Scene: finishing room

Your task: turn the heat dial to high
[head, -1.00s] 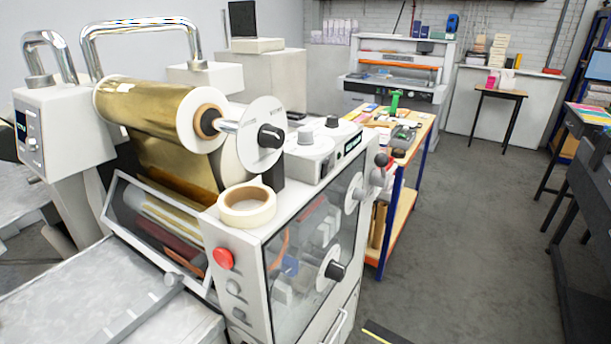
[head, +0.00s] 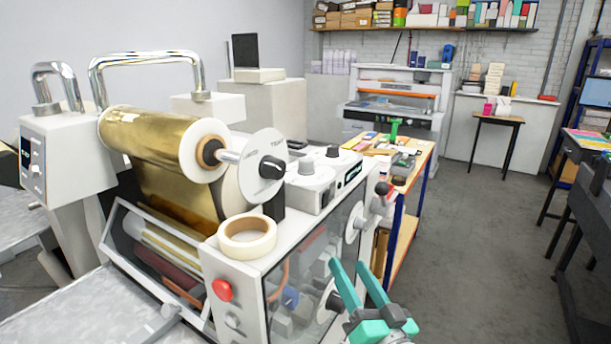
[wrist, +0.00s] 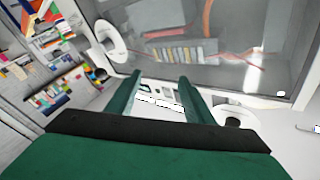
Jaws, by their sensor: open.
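The laminating machine (head: 240,290) stands at the left in the head view. The gripper also shows in the wrist view (wrist: 160,77), fingers apart, near the side panel. Neither knob is clearly identifiable in the wrist view.
A gold foil roll (head: 155,135) with a large end disc (head: 258,148) stands left of the knobs. A tape roll (head: 247,236) sits on the machine's top edge, above a red button (head: 221,290). A cluttered workbench (head: 418,165) stands behind. The floor (head: 480,250) at right is clear.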

